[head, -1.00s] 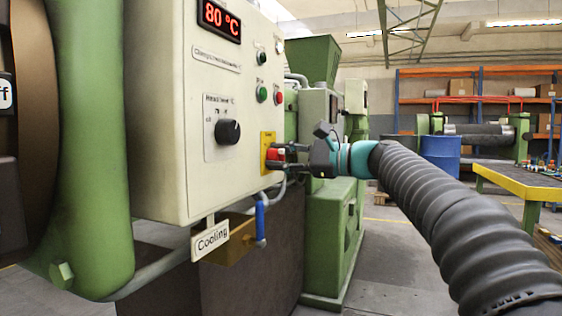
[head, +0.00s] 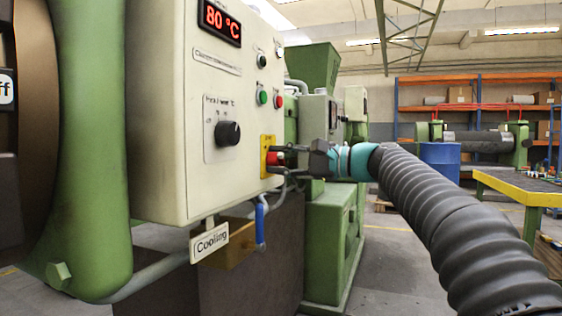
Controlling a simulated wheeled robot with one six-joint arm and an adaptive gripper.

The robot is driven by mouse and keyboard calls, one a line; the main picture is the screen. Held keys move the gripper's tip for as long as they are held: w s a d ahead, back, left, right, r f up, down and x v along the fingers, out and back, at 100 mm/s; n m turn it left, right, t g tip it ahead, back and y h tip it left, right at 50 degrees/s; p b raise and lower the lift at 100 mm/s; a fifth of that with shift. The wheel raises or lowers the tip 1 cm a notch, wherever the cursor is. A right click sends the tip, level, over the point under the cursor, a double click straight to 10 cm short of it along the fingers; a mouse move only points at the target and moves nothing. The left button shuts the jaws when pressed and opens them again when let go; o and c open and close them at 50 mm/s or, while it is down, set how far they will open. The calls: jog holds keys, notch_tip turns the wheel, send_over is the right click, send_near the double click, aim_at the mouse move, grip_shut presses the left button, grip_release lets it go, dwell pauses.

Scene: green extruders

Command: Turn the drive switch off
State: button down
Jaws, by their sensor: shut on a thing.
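The red drive switch (head: 273,158) sits on a yellow plate (head: 266,141) at the lower right of the cream control panel (head: 160,120). My gripper (head: 283,158) reaches in from the right, with its fingers at the red switch and shut on it. The fingers hide part of the switch, and I cannot read its position.
A blue-handled valve (head: 260,224) and a "Cooling" sign (head: 209,242) hang below. A yellow-edged table (head: 520,188) stands at right.

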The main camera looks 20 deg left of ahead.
jog(key=c, duration=0.8)
grip_release()
jog(key=shift+o, duration=0.2)
jog(key=shift+d, duration=0.1)
jog(key=s+d, duration=0.1)
jog(key=d, duration=1)
jog(key=shift+d, duration=0.4)
